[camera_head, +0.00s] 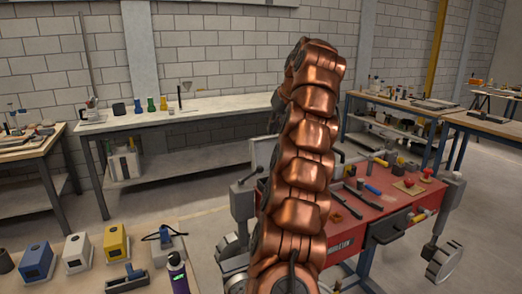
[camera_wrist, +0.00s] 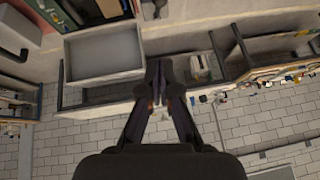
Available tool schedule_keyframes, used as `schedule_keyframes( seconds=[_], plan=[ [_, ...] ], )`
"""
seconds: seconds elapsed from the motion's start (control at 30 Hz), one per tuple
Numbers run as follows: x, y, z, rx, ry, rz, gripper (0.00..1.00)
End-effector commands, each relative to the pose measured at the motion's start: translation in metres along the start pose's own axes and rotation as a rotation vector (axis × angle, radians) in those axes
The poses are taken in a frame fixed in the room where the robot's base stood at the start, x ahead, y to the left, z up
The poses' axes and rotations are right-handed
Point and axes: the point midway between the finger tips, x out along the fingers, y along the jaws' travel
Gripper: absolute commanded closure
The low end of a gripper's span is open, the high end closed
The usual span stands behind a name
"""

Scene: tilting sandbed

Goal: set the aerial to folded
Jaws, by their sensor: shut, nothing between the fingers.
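I cannot pick out the aerial for certain in either view. In the head view, a small grey device with a dark bent rod (camera_head: 166,244) stands on the near-left bench, but I cannot tell whether the rod is an aerial. My gripper (camera_wrist: 159,72) shows in the wrist view with its two dark fingers together and nothing between them. In the head view my copper-coloured arm rises through the middle and hides what is behind it, and my gripper is not visible there.
A red workbench (camera_head: 365,216) with tools stands right of my arm. Blue, white and yellow boxes (camera_head: 116,243) stand on the near-left bench. A long pale bench (camera_head: 215,106) runs along the wall. The wrist view shows a grey open tray (camera_wrist: 103,55) beside my fingers.

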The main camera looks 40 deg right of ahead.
Motion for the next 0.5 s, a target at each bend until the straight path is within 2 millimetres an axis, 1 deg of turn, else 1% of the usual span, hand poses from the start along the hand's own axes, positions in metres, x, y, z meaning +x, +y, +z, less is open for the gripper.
schedule_keyframes(
  seconds=[0.07, 0.17, 0.27, 0.5],
  plan=[
    [0.003, 0.001, 0.000, 0.000, 0.001, 0.001, 1.00],
    [0.014, -0.001, 0.001, -0.002, -0.003, -0.002, 1.00],
    [0.029, -0.003, 0.001, -0.005, -0.002, -0.003, 1.00],
    [0.049, -0.001, 0.000, -0.003, -0.002, 0.000, 1.00]
  ],
)
